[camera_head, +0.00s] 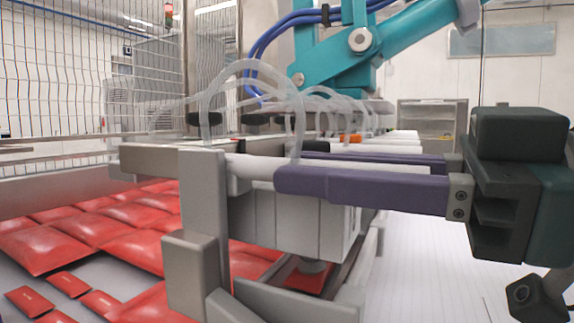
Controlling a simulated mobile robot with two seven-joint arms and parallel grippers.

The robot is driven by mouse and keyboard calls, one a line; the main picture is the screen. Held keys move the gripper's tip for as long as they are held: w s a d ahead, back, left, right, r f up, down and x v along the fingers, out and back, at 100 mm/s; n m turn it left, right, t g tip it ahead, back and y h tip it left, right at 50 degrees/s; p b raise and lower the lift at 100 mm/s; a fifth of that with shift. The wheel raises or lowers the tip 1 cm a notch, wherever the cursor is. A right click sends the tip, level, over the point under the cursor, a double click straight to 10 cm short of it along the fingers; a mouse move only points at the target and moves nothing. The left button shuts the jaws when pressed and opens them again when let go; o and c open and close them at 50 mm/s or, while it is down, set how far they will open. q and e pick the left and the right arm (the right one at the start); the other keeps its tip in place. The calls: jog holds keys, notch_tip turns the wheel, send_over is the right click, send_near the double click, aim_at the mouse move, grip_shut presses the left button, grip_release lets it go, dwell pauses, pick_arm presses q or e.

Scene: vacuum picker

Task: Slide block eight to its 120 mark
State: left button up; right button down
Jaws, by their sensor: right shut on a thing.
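A row of pale grey blocks (300,222) hangs from the vacuum picker's bar, each seen from its end and side. No number or mark can be read, so I cannot tell which one is block eight. My right gripper (300,165) comes in from the right with its purple fingers level, one near and one farther back. It is shut on the top part of a block at the near end of the row. The near finger hides most of the contact. No scale with a 120 mark is readable. My left gripper is not in view.
A grey end frame (204,205) stands left of the blocks. Red packets (50,248) lie below at left. Clear hoses (210,95) arch above the row, and a teal robot arm (410,40) hangs over it. A wire fence (60,90) stands behind at left.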

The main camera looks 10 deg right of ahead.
jog(key=shift+s+a+r, duration=0.15)
jog(key=c, duration=0.8)
grip_release()
jog(key=shift+o, duration=0.2)
jog(key=shift+s+d+f+b, duration=0.15)
jog(key=shift+d+f+b, duration=0.15)
jog(key=shift+b, duration=0.05)
jog(key=b+v, duration=0.6)
jog(key=v, duration=0.3)
jog(key=shift+s+r, duration=0.2)
jog(key=shift+r, duration=0.1)
